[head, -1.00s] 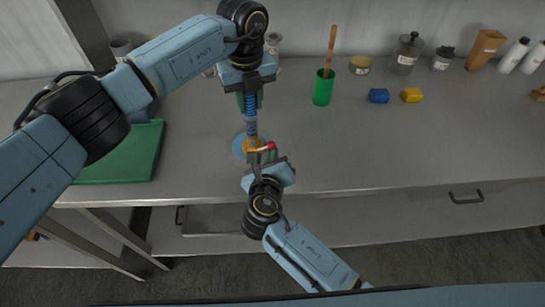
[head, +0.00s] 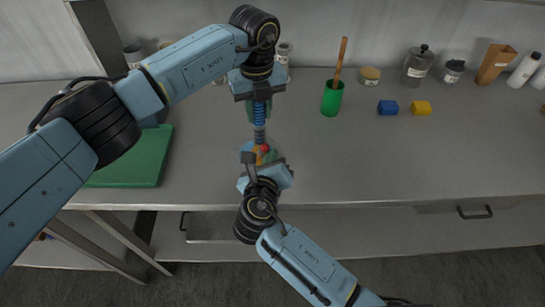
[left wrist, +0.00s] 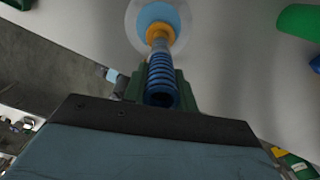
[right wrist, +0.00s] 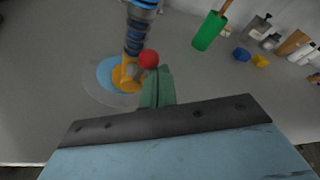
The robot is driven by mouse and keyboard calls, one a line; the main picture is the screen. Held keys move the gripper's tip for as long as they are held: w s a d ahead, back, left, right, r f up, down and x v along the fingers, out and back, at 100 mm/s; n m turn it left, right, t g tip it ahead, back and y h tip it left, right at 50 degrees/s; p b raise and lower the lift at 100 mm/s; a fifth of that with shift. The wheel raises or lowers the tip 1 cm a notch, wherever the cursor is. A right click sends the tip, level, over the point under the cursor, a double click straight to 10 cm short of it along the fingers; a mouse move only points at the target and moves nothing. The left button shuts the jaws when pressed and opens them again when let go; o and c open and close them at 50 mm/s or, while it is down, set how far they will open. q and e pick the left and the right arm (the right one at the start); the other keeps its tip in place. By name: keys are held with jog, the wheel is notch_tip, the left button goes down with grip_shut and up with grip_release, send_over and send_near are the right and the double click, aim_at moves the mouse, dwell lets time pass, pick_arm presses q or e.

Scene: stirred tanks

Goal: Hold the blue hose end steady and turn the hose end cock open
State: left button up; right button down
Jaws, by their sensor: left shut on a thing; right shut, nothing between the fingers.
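The blue hose end (head: 260,112) hangs upright below my left gripper (head: 258,100), which is shut on it. In the left wrist view the ribbed blue hose (left wrist: 162,75) runs out from the green fingers. At its lower end is the orange cock (right wrist: 124,76), with a red ball (right wrist: 149,59) on its lever. The lever itself is mostly hidden. My right gripper (right wrist: 160,80) is shut and empty, its green fingertips close beside the red ball. I cannot tell whether they touch it. In the head view the right gripper partly covers the cock.
A blue disc with a clear rim (right wrist: 105,75) lies under the cock. A green board (head: 135,160) lies to the left. A green cup (head: 332,98) with a stick, a blue block (head: 388,107) and a yellow block (head: 421,107) stand to the right. The counter's right front is clear.

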jog(key=s+a, duration=0.3)
jog(key=s, duration=0.6)
jog(key=shift+s+a+r, duration=0.15)
jog(key=shift+s+r, duration=0.1)
jog(key=shift+r, duration=0.2)
